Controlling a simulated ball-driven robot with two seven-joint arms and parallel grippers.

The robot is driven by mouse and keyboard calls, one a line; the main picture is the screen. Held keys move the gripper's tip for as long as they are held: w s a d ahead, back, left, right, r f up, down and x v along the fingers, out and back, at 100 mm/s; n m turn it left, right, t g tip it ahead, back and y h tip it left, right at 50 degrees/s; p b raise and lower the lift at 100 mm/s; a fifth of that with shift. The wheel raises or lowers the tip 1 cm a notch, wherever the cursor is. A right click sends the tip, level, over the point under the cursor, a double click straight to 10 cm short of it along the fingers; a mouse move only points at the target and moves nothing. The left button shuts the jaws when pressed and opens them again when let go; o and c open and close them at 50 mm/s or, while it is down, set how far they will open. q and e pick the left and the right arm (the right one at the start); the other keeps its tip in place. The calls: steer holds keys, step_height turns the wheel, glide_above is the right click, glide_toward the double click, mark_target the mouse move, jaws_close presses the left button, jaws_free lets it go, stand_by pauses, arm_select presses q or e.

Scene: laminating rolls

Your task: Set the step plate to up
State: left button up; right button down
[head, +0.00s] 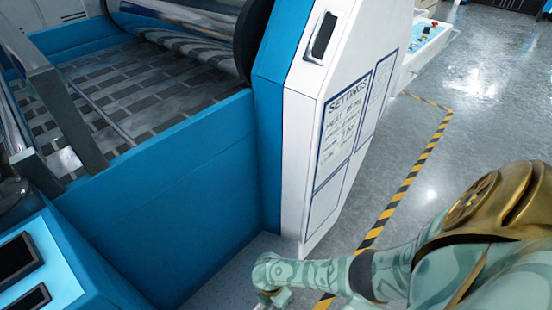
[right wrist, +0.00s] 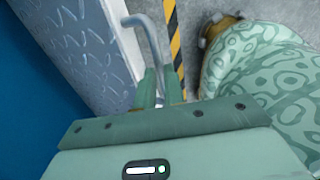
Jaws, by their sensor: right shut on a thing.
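The step plate (right wrist: 85,40) is a grey panel with a raised tread pattern, at the upper left of the right wrist view. In the head view its pale grey surface (head: 232,268) shows low beside the blue machine. A bent grey metal bar (right wrist: 152,42) stands at its edge like a handle. My right gripper (right wrist: 158,76) is shut on this bar, with the green fingers on either side of it. In the head view my right gripper (head: 268,298) is at the bottom edge, mostly cut off. I cannot tell the plate's exact tilt. My left gripper is out of view.
The blue machine wall (head: 170,200) stands left of the plate. A white cabinet (head: 310,130) with a settings sheet rises beyond it. Yellow and black floor tape (head: 405,180) runs along the right, with open grey floor (head: 480,110) past it.

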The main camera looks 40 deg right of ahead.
steer(key=shift+w+r+t, duration=0.15)
steer(key=shift+w+r, duration=0.05)
steer(key=shift+w, duration=0.3)
steer(key=shift+w+r+t, duration=0.15)
steer(key=shift+w, duration=0.3)
steer(key=c, duration=1.5)
jaws_free()
steer(key=shift+a, duration=0.1)
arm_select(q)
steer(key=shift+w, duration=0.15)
arm_select(e)
steer(key=shift+w+f, duration=0.1)
steer(key=shift+f, duration=0.05)
